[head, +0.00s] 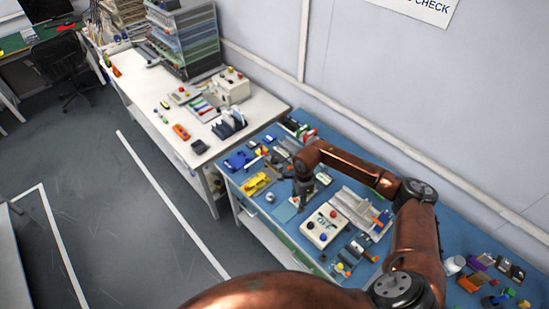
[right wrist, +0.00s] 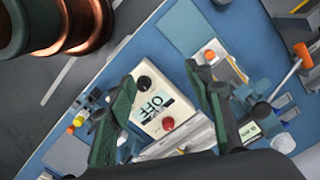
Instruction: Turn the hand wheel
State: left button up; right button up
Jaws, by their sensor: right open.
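I cannot pick out the hand wheel with certainty among the small parts on the blue bench (head: 455,226). My right gripper (head: 300,200) hangs over this bench, just beyond a white box (head: 322,227) with a display and coloured controls. In the right wrist view its two green fingers (right wrist: 160,74) stand wide apart with nothing held between them. The white box, its display reading OFF, shows behind and between the fingers, with a dark knob (right wrist: 144,83) and a red button (right wrist: 167,124). My left gripper is not in view.
A grey tray (head: 358,212) lies right of the white box. A yellow part (head: 256,184) and blue part (head: 238,160) lie at the bench's left end. Several loose parts crowd the right end. A white table (head: 150,90) stands beyond; a wall (head: 400,85) runs behind.

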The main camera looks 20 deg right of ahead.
aim_at(274, 160)
jog(key=i, duration=1)
